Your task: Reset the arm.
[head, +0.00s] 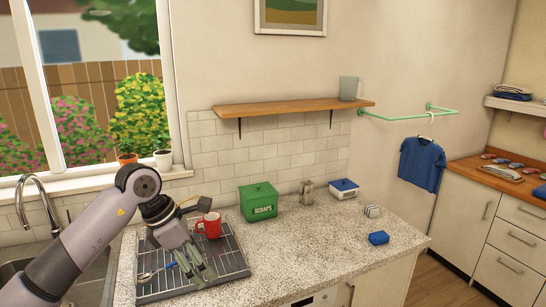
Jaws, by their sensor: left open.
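My left arm (85,240) comes in from the lower left and reaches across the sink side. Its gripper (205,278) points down over the dish rack (232,262), open, with nothing seen between its fingers. A red mug (209,225) stands on the rack just behind and to the right of the gripper. A spoon (148,275) and a small blue item (171,265) lie to the left of the fingers. Part of the rack is hidden behind the arm. My right gripper is not in view.
A green scraps bin (259,202), a metal shaker (307,192), a blue-lidded container (343,189), a striped item (372,210) and a blue sponge (378,238) stand on the speckled counter (310,240). A wooden shelf (290,108) hangs above. The counter's front middle is clear.

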